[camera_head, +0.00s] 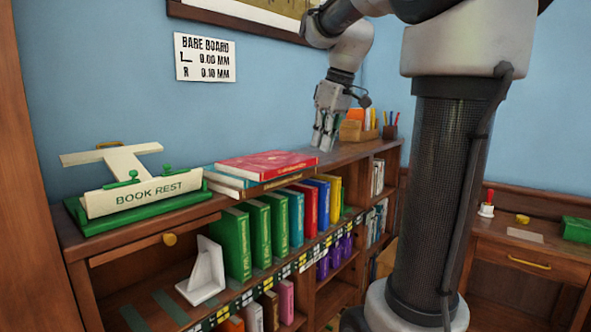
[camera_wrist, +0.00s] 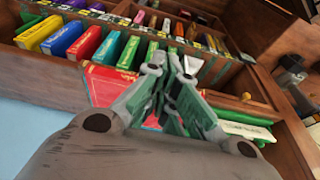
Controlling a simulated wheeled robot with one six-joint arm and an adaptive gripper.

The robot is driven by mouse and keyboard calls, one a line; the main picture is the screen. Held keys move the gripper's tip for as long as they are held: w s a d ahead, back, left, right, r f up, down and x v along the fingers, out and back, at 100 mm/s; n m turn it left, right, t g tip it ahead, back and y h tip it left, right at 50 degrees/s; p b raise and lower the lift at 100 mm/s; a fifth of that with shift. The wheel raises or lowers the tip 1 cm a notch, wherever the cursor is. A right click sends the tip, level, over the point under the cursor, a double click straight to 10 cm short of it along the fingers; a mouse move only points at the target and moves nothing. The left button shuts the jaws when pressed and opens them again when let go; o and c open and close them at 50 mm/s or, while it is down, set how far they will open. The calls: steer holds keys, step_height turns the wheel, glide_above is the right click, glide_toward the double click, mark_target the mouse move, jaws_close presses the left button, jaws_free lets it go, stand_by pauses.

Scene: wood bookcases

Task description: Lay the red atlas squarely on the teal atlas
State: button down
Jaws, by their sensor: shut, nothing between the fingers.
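The red atlas (camera_head: 268,163) lies flat on the bookcase top in the head view. The teal atlas (camera_head: 226,178) shows under it, sticking out at the red atlas's left end, so the two are not in line. The rest of the teal atlas is hidden by the red one. My gripper (camera_head: 323,146) is above the bookcase top at the right end of the red atlas, fingers pointing down, shut and empty. The wrist view shows the shut fingers (camera_wrist: 178,70) in front of the red atlas (camera_wrist: 103,84), partly hiding it; contact cannot be told.
A green and white book rest (camera_head: 140,195) stands left of the atlases. Upright green, blue, red and yellow books fill the shelf below; a white bookend (camera_head: 204,272) stands beside them. A wooden box (camera_head: 357,130) and a pencil cup (camera_head: 390,130) stand at the right end.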

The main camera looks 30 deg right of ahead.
mark_target(295, 170)
steer(key=w+a+f, duration=0.2)
steer(key=w+f, duration=0.4)
steer(key=f, duration=0.3)
steer(key=shift+w+f, duration=0.2)
steer(key=shift+f, duration=0.05)
steer(key=shift+w+a, duration=0.25)
steer(key=shift+w, duration=0.3)
steer(key=shift+w+a, duration=0.2)
steer(key=shift+w, duration=0.35)
